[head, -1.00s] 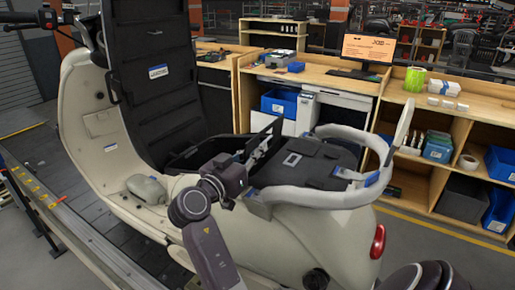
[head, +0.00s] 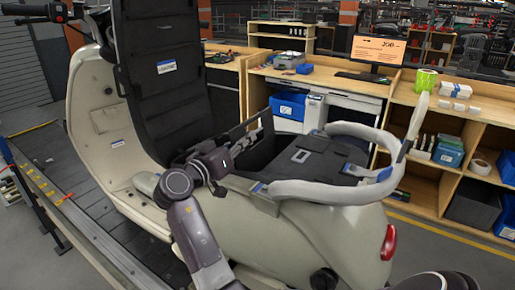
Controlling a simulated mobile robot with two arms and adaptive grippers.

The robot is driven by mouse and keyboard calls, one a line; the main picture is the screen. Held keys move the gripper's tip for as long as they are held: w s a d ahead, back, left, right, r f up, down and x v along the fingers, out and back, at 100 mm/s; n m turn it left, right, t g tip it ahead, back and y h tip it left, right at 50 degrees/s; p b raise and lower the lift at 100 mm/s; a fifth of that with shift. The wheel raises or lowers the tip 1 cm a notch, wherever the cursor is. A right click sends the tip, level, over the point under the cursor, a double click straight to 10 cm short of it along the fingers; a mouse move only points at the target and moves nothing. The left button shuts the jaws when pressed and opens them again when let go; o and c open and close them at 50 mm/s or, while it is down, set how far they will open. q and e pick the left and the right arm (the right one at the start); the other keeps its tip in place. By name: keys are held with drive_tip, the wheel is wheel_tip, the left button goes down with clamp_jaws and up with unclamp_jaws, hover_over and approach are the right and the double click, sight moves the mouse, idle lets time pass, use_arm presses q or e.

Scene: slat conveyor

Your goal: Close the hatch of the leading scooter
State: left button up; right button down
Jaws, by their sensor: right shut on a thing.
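A cream scooter (head: 300,236) stands on the slat conveyor. Its large black hatch (head: 165,100) with a white label stands open and nearly upright at the left. Behind my wrist is the dark open compartment (head: 262,153), with a flat black cover (head: 300,158) beside it. My right arm reaches up from below, and its gripper (head: 262,122) is at the compartment's far side, shut on a thin dark panel edge (head: 235,133). The fingertips are small, and my wrist hides part of the panel. My left gripper is not in view.
A pale grab rail (head: 330,192) curves around the scooter's rear, close to my arm. The handlebar (head: 40,12) is at upper left. Wooden workbenches (head: 440,97) with blue bins stand behind. A yellow-marked conveyor edge (head: 40,185) runs along the left.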

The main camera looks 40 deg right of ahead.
drive_tip(key=w+a+f+n+b, duration=0.1)
drive_tip(key=w+f+n+b, duration=0.2)
drive_tip(key=w, duration=0.4)
drive_tip(key=shift+w+a+n+b, duration=0.15)
drive_tip(key=shift+a+n+b, duration=0.25)
drive_tip(key=shift+n+b, duration=0.1)
drive_tip(key=shift+r, duration=0.1)
drive_tip(key=c, duration=2.4)
unclamp_jaws()
drive_tip(key=o, duration=0.3)
drive_tip(key=shift+d, duration=0.2)
drive_tip(key=v, duration=0.7)
drive_tip(key=shift+a, duration=0.25)
drive_tip(key=shift+c, duration=0.3)
